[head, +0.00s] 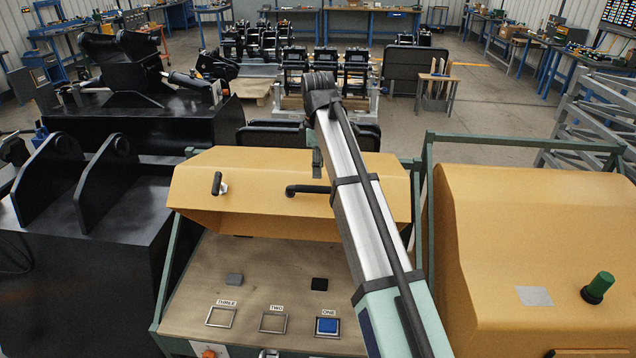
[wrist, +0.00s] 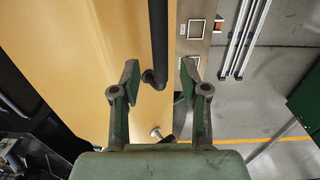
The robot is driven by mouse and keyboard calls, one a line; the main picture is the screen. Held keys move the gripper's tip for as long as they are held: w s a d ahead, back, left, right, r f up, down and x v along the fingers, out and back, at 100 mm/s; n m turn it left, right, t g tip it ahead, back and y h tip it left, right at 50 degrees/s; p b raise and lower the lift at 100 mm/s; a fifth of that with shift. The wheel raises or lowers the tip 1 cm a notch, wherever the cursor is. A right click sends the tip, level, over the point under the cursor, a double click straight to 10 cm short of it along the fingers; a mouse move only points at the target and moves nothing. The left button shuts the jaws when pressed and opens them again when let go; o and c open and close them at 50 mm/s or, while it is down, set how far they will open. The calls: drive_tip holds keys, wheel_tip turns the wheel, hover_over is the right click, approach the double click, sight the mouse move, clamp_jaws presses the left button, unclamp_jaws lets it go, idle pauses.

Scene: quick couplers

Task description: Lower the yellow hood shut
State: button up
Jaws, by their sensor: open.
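The yellow hood (head: 245,165) stands raised above the console panel (head: 255,270) in the head view. A black handle (head: 305,189) is on its front face. In the wrist view the yellow hood (wrist: 105,65) fills the left, and the black handle (wrist: 158,35) runs down from the top edge. My gripper (wrist: 160,68) is open, with one finger each side of the handle's lower end in the picture. I cannot tell whether the handle is at finger depth. No contact shows. In the head view my arm crosses the hood's right part, and my fingers cannot be made out.
The panel has frames labelled THREE, TWO and ONE, with a blue button (head: 327,326) at ONE. A second yellow housing (head: 530,240) with a green knob (head: 599,287) stands close on the right. Black machinery (head: 80,235) is on the left.

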sight(318, 184)
wheel_tip(318, 184, down, 7)
drive_tip(key=shift+w+r+p, duration=0.1)
drive_tip(key=shift+r+p, duration=0.1)
drive_tip(key=shift+p, duration=0.5)
drive_tip(key=shift+c, duration=0.4)
clamp_jaws()
